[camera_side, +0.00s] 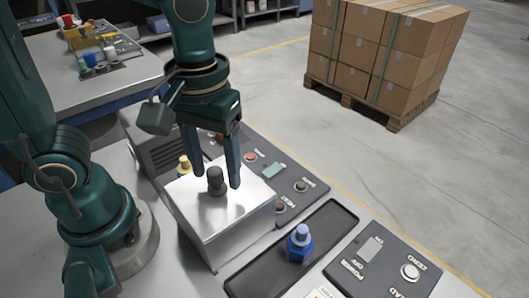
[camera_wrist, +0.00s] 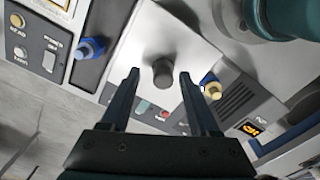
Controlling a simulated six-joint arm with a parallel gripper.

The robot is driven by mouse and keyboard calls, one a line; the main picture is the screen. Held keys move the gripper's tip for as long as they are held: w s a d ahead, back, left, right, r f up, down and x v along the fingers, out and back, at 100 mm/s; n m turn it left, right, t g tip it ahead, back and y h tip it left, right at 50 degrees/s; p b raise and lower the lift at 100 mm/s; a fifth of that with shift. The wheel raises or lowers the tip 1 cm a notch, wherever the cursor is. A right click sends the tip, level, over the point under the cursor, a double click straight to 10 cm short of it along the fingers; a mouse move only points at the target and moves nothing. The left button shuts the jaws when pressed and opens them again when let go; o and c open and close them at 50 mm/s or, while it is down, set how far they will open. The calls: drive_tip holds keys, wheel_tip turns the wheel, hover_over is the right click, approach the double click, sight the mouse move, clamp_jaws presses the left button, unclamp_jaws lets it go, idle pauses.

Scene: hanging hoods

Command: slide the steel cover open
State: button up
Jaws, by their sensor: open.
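The steel cover (camera_side: 240,214) is a shiny box-like hood on the console, with a dark round knob (camera_side: 216,180) on its top. The cover also shows in the wrist view (camera_wrist: 178,32), with its knob (camera_wrist: 162,73). My gripper (camera_side: 218,182) is open and points down over the cover. In the wrist view, my fingers (camera_wrist: 158,74) show to the left and right of the knob, with gaps between. Whether the fingertips are level with the knob is hard to tell. What lies under the cover is hidden.
A blue part (camera_side: 300,245) stands in a dark recessed tray (camera_side: 338,218) right of the cover. A yellow-topped blue part (camera_side: 184,166) stands close behind the cover's left side. Control panels with buttons (camera_side: 408,271) flank the tray. Boxes on a pallet (camera_side: 385,50) stand far off.

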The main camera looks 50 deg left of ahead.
sight(203, 184)
drive_tip(key=shift+r, duration=2.55)
drive_tip(key=shift+a+r, duration=0.1)
drive_tip(key=shift+r, duration=0.05)
drive_tip(key=a+m+t, duration=0.1)
drive_tip(key=s+a+t, duration=0.1)
drive_tip(key=a+t, duration=0.1)
drive_tip(key=s+a+f+m+t, duration=0.1)
drive_tip(key=shift+a+f+m+t, duration=0.1)
drive_tip(key=shift+a+m+t, duration=0.2)
drive_tip(key=shift+t, duration=0.1)
drive_tip(key=shift+w+f+m+t, duration=0.25)
drive_tip(key=shift+f+m, duration=0.25)
drive_tip(key=shift+m, duration=0.6)
drive_tip(key=shift+w+r+m, duration=0.1)
drive_tip(key=shift+w+m, duration=0.05)
drive_tip(key=shift+m, duration=0.15)
